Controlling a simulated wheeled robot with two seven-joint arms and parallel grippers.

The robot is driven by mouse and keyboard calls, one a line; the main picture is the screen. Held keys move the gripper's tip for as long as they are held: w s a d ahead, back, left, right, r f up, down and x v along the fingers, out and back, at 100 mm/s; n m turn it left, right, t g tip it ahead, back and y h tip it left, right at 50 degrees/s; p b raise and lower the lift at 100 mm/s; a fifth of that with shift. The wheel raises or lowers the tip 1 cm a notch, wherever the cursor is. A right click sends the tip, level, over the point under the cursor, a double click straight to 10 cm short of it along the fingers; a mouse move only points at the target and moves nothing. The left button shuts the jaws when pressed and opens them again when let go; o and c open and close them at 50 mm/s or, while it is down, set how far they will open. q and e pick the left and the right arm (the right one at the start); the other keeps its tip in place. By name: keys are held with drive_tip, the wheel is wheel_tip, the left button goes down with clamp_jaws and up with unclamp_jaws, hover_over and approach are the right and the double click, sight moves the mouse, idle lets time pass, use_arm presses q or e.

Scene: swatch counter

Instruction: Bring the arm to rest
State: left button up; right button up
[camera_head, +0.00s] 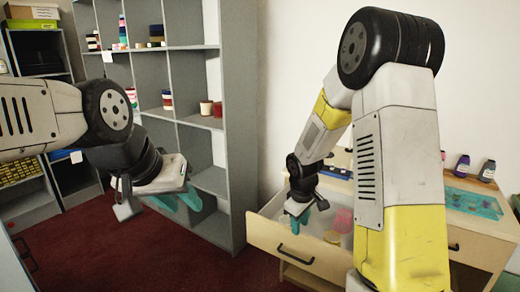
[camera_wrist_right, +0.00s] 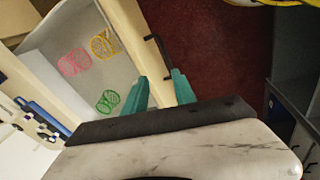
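My right gripper (camera_head: 308,218) hangs over the front of an open drawer (camera_head: 282,246) in the head view.
Pink (camera_wrist_right: 74,62), yellow (camera_wrist_right: 103,44) and green (camera_wrist_right: 107,101) round items lie in the drawer. A teal tray (camera_head: 472,203) and dark bottles (camera_head: 487,171) stand on the counter. A grey shelf unit (camera_head: 236,120) stands behind my left arm. Dark red floor (camera_head: 130,256) is clear.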

drive_tip(key=s+d+r+m+t+y, duration=0.15)
drive_tip(key=s+r+m, duration=0.55)
drive_tip(key=r, duration=1)
drive_tip(key=s+r+t, duration=0.1)
drive_tip(key=s+r, duration=0.2)
drive_tip(key=s, duration=0.4)
drive_tip(key=s+a+r+m+t+y, duration=0.1)
drive_tip(key=s+r, duration=0.2)
drive_tip(key=s, duration=0.4)
drive_tip(key=shift+s+r+m, duration=0.3)
drive_tip(key=shift+s+r, duration=0.05)
